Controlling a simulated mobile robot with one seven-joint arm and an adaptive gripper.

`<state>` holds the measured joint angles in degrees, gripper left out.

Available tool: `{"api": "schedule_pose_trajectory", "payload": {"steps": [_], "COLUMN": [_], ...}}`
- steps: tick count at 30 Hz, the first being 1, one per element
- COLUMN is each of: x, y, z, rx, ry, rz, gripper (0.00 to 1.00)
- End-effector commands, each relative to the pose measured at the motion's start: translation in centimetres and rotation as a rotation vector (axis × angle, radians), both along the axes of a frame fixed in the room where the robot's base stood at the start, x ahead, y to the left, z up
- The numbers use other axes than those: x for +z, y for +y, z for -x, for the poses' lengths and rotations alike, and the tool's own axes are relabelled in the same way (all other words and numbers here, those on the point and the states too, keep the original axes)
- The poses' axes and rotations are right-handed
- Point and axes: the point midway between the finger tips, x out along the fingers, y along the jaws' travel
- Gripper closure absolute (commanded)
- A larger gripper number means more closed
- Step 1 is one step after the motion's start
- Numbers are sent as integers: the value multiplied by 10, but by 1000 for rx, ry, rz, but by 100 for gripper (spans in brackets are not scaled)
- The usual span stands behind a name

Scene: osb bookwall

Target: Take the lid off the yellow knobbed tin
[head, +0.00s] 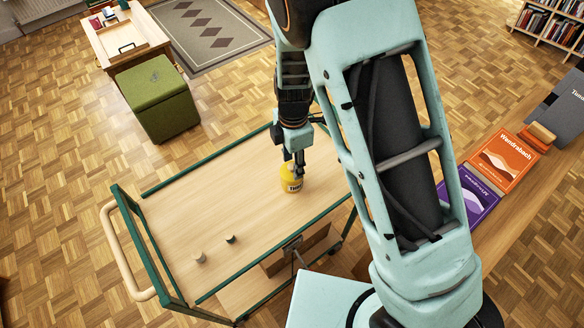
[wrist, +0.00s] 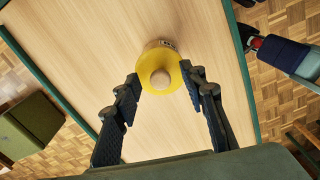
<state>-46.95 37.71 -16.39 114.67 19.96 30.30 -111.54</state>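The yellow tin (head: 291,179) stands upright on the wooden top of a green-framed trolley (head: 240,210), with dark lettering on its side. In the wrist view the yellow lid (wrist: 168,55) shows from above, with a round pale wooden knob (wrist: 160,79) at its middle. My gripper (wrist: 160,84) is open. Its two dark fingers reach toward the lid, one tip on each side of the knob, with a gap between each tip and the knob. In the head view my gripper (head: 297,160) is right over the tin and hides the knob.
Two small objects, one pale (head: 200,257) and one dark-topped (head: 231,239), stand near the trolley's front edge. Green rails and a curved wooden handle (head: 122,255) border the trolley. Books (head: 505,160) lie on a bench at right.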

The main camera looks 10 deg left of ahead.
Motion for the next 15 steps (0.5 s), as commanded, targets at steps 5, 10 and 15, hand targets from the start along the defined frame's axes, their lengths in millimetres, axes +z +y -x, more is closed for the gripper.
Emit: {"api": "schedule_pose_trajectory", "payload": {"steps": [5, 10, 15], "x": [0, 0, 0], "y": [0, 0, 0], "z": [0, 0, 0], "rx": [0, 0, 0], "ry": [-1, -1, -1], "rz": [-1, -1, -1], "gripper": [61, 79, 98]}}
